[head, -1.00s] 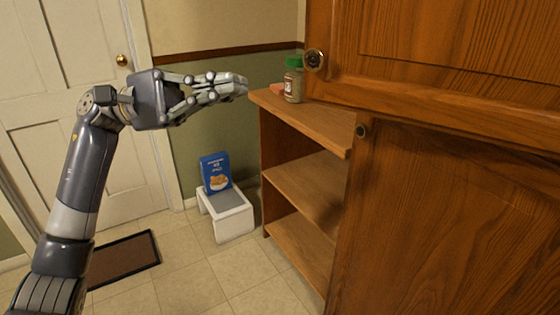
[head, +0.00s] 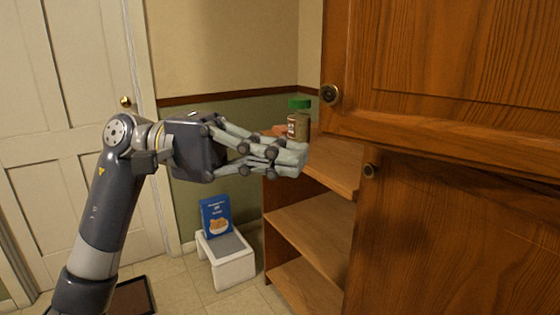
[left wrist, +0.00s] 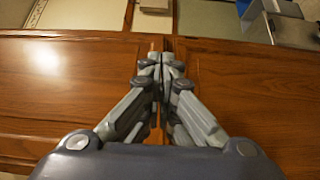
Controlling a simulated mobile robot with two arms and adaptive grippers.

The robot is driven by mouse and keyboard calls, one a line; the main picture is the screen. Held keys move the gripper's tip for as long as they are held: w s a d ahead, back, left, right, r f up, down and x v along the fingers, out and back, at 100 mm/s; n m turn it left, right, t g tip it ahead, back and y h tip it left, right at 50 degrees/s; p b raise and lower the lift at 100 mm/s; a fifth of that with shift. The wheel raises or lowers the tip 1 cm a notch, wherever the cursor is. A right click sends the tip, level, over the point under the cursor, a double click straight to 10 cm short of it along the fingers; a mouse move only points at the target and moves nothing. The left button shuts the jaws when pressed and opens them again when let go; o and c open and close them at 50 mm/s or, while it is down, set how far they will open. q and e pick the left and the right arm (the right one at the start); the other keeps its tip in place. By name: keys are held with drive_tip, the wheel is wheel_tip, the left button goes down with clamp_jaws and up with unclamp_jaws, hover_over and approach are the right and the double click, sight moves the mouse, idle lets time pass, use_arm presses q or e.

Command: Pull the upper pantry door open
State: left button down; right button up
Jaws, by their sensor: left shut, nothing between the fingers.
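The upper pantry door (head: 440,75) is a brown wooden panel door with a round knob (head: 331,94) at its lower left corner. It fills the upper right of the head view. My left gripper (head: 303,160) is shut and empty. In the head view its fingertips lie left of and below the upper knob, apart from it in the picture. In the left wrist view the shut fingers (left wrist: 165,62) lie in front of brown wooden surfaces on both sides, and no knob shows there. My right gripper is not in view.
A lower door (head: 455,235) with its own knob (head: 369,170) is below. Open shelves (head: 312,215) stand behind the doors, with a green-lidded jar (head: 299,119) on top. A blue box (head: 216,215) sits on a white stool (head: 232,268). A white door (head: 65,120) is at left.

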use_arm(q)
drive_tip(key=shift+s+a, duration=0.15)
drive_tip(key=shift+s, duration=1)
idle(0.9)
